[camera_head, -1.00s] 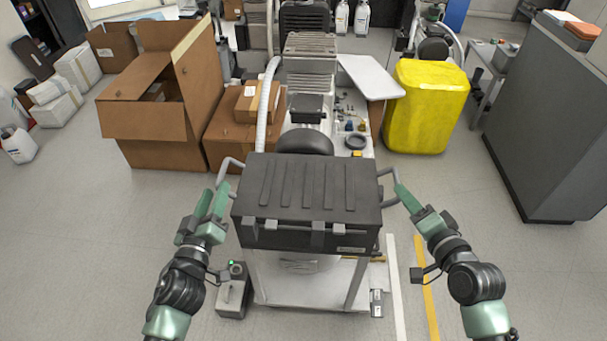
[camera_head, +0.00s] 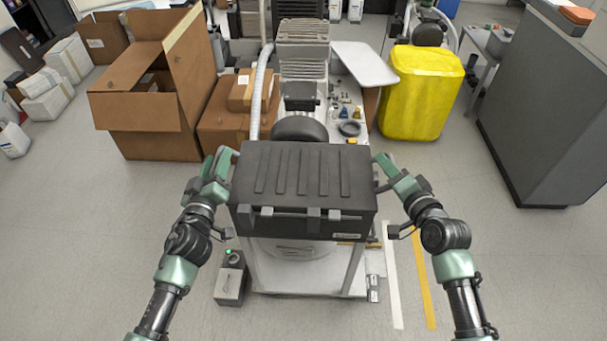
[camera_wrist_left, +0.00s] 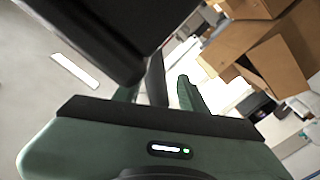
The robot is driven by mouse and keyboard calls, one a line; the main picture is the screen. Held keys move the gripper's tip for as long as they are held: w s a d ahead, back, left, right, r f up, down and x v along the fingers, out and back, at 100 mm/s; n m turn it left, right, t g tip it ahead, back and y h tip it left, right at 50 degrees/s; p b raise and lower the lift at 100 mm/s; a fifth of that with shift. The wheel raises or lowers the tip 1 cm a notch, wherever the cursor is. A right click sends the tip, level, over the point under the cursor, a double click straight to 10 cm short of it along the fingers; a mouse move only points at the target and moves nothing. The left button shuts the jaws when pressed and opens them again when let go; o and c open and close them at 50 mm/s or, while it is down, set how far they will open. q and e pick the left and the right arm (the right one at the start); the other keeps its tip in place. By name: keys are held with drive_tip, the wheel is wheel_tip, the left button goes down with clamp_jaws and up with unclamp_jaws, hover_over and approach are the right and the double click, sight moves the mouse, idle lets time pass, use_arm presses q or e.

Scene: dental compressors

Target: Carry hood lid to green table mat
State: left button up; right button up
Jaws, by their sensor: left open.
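The hood lid (camera_head: 303,180) is a black ribbed cover with grey latches on its front edge and a handle on each side. It sits over the compressor on the white cart. My left gripper (camera_head: 222,160) is open at the lid's left handle. In the left wrist view my left gripper's fingers (camera_wrist_left: 160,92) stand either side of a dark handle bar (camera_wrist_left: 154,80), beside the lid (camera_wrist_left: 100,30). My right gripper (camera_head: 385,165) is at the lid's right handle; its fingers are too small and partly hidden to read. No green mat shows.
Cardboard boxes (camera_head: 150,110) stand at the left behind my left arm. A yellow bin (camera_head: 420,95) and a grey cabinet (camera_head: 550,110) stand at the right. A small grey box (camera_head: 231,285) is on the floor by the cart (camera_head: 300,280).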

use_arm(q)
drive_tip(key=shift+w, duration=0.35)
use_arm(e)
drive_tip(key=shift+w+a, duration=0.1)
drive_tip(key=shift+w, duration=0.2)
use_arm(q)
clamp_jaws()
use_arm(e)
clamp_jaws()
use_arm(q)
drive_tip(key=shift+a+f, duration=0.1)
use_arm(e)
drive_tip(key=shift+f, duration=0.1)
idle(0.4)
